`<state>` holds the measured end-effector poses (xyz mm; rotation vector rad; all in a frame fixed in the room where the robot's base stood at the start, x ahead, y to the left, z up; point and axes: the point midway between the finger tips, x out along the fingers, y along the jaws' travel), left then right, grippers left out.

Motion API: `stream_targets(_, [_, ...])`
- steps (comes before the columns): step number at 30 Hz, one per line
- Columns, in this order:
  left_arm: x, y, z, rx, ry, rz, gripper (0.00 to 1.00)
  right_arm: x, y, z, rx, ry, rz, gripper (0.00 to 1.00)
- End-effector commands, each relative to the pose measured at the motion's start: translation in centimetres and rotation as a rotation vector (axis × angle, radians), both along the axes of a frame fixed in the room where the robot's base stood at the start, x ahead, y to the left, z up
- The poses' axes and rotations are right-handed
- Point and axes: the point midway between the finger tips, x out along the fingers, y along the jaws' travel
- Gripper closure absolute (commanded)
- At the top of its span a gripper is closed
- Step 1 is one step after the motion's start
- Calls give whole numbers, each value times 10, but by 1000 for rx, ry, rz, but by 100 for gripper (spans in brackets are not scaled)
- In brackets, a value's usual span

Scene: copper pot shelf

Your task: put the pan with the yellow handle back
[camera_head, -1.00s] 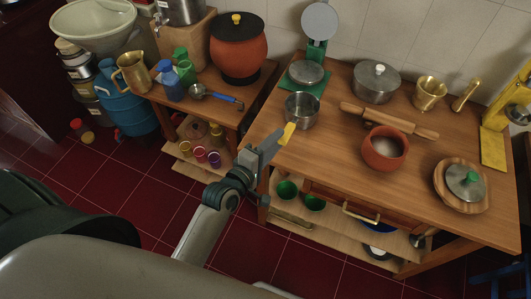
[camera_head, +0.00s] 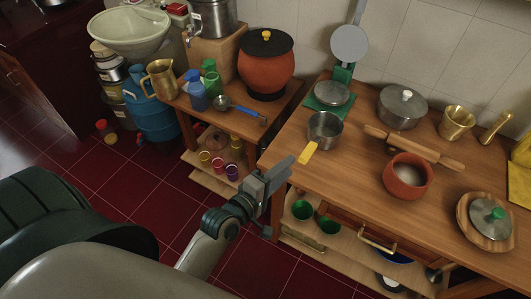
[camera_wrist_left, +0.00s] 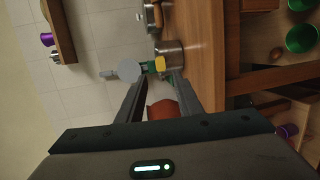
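The small steel pan (camera_head: 325,131) stands on the near left part of the wooden table, its short yellow handle (camera_head: 308,153) pointing toward my left gripper (camera_head: 283,168). The gripper is just left of and below the handle in the head view, apart from it as far as I can tell. In the wrist view the fingers (camera_wrist_left: 157,82) are spread with nothing between them. The pan (camera_wrist_left: 171,50) and its yellow handle (camera_wrist_left: 160,63) show just beyond the fingertips. My right gripper is not in view.
A green stand (camera_head: 327,98) with a round iron press is behind the pan. A clay pot (camera_head: 406,177), rolling pin (camera_head: 414,144) and lidded steel pot (camera_head: 402,107) are to its right. A lower table (camera_head: 205,112) on the left holds a ladle and a large orange pot (camera_head: 266,67).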

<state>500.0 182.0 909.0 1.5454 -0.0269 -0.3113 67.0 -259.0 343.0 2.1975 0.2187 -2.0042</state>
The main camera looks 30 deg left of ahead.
Motion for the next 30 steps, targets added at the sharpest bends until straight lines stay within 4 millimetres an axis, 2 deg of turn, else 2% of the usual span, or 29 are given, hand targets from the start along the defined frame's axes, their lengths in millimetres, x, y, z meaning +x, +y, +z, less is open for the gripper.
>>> stream_targets(11, [0,0,-2,4,2,-1,67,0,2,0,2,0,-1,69])
stream_targets(14, [0,0,-15,25,19,-4,67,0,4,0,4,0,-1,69])
stream_targets(17, [0,-1,-43,80,55,-12,67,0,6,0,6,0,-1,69])
stream_targets(20, [-3,-1,-90,171,113,-34,67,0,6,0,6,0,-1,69])
stream_targets(23, [-14,-1,-152,295,191,-75,67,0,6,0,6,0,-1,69])
stream_targets(26, [-35,-1,-221,440,279,-139,67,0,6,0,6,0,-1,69])
stream_targets(27, [-47,0,-250,503,316,-173,67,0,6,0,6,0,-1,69])
stream_targets(30, [-83,3,-319,656,402,-271,67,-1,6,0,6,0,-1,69])
